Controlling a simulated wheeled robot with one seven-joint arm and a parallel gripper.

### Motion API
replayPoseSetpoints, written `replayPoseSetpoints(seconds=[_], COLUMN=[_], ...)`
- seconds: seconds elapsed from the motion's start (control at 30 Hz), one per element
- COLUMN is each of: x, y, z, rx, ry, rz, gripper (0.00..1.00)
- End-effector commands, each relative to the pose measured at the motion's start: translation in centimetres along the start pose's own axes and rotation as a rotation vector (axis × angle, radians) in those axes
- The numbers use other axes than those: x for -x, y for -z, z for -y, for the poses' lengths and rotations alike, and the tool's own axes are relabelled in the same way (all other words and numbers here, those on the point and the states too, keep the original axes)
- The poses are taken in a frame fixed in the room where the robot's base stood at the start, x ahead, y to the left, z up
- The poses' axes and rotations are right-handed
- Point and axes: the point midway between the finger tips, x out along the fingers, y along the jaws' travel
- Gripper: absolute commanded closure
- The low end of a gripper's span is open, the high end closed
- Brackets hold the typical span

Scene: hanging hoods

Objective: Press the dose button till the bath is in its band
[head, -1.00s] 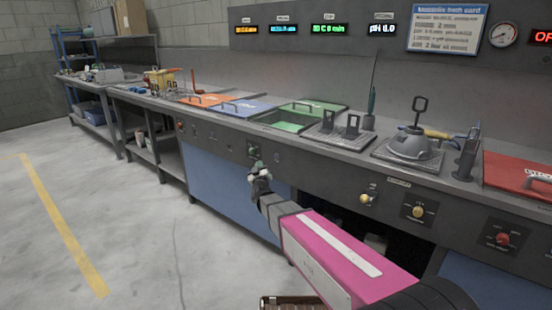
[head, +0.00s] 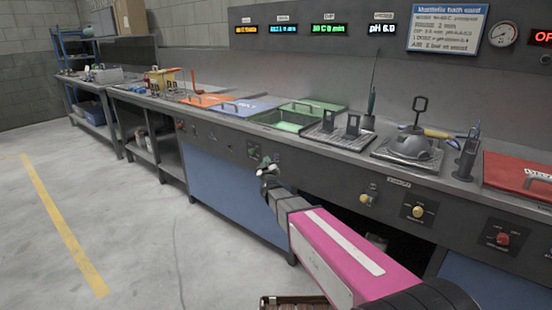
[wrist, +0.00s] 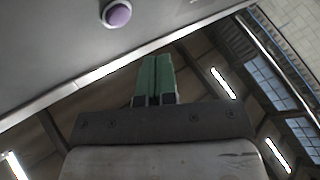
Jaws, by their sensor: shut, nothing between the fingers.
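A round purple button (wrist: 118,14) sits on a grey panel at the top of the wrist view. I take it for the dose button, but no label on it is readable. My gripper (wrist: 155,60) is shut and empty, its green fingers together. The fingertips are apart from the button, below and to its right in that view. In the head view my gripper (head: 265,165) is in front of the bench's front panel, close to a small dark control plate (head: 253,150). The purple button cannot be made out there. A white display (head: 382,29) on the back wall appears to read pH 6.0.
The open green-lidded bath (head: 288,120) is in the bench top above my gripper. A yellow knob (head: 418,211) and a red knob (head: 502,239) are on the panel to the right. The floor at left is clear.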

Motion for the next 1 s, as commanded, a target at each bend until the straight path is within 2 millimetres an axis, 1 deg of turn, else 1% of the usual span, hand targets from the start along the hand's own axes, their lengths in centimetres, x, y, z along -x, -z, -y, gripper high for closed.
replayPoseSetpoints(seconds=[0.03,0.1,0.33,1.0], x=[-0.6,-1.0,-1.9,-2.0], y=[-0.4,-0.7,-1.3,-1.4], z=[-0.3,-0.7,-1.3,-1.4], rx=[-0.001,0.001,-0.001,0.000], ry=[-0.001,-0.001,-0.001,0.000], rz=[0.001,0.000,0.000,0.000], gripper=[1.00,1.00,1.00,1.00])
